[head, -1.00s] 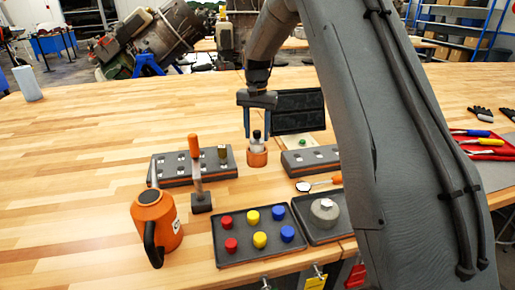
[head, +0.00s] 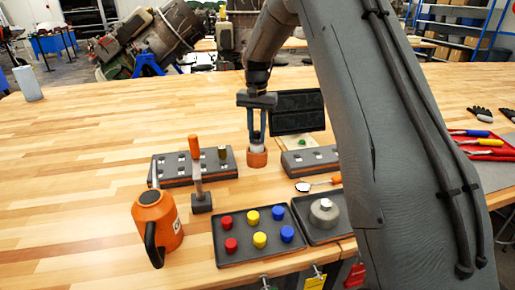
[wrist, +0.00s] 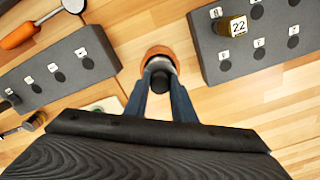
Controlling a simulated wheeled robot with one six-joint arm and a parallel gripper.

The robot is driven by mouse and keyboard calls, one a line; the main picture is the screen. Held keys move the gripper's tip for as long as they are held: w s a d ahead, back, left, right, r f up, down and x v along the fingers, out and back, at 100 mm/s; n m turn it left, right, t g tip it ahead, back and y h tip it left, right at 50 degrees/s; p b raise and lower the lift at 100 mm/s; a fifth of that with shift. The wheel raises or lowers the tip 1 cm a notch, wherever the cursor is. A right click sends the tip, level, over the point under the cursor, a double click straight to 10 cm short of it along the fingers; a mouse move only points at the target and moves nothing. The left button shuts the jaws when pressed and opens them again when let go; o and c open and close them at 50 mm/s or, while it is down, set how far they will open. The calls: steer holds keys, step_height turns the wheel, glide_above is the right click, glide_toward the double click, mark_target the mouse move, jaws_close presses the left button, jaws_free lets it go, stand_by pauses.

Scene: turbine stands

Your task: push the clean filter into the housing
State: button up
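The housing (head: 257,160) is a small orange cup standing upright on the bench behind the middle of the parts trays. The filter (head: 257,148) is a pale piece whose lower part sits inside the cup's mouth, with some of it above the rim. In the wrist view its dark knob (wrist: 160,82) shows between my fingertips, and the orange housing (wrist: 151,54) surrounds it. My gripper (head: 257,142) points straight down over the housing, its two blue-grey fingers drawn in on the knob. The fingers hide much of the filter, so its depth in the cup is unclear.
A grey block with holes (head: 178,170) stands left of the housing, another (head: 310,160) right. A tray (head: 232,258) holds coloured caps.

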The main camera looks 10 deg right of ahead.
jaws_close()
steer(key=shift+r+p, duration=0.4)
steer(key=shift+r, duration=0.3)
step_height(320, 180, up, 11)
steer(key=p, duration=0.5)
steer(key=shift+f, duration=0.2)
stand_by(1.0)
